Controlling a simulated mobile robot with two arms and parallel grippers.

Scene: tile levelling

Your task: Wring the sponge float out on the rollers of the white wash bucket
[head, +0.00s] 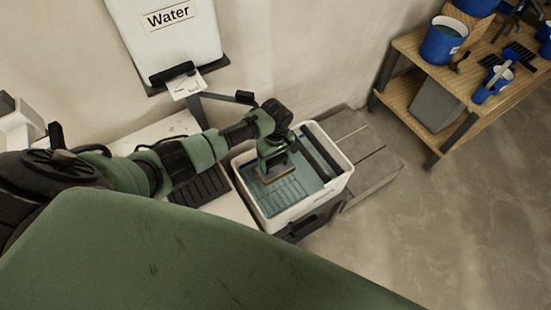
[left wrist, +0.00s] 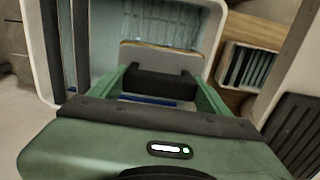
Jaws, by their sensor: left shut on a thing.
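The white wash bucket (head: 342,178) holds blue-green water with a ribbed grid. Its dark rollers (head: 320,153) run along the right side in the head view, and the rollers also show at the left of the left wrist view (left wrist: 81,45). My left gripper (head: 272,158) is shut on the black handle of the sponge float (head: 278,173). The float shows in the left wrist view (left wrist: 160,58) as a flat grey board with a tan edge. It is over the grid area, beside the rollers; whether it touches the water I cannot tell. My right gripper is not in view.
A water container (head: 172,40) labelled "Water" is at the wall behind. A grey block (head: 372,165) lies right of the bucket. A wooden shelf (head: 420,100) with blue buckets and tools stands at the upper right. The floor at the lower right is clear.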

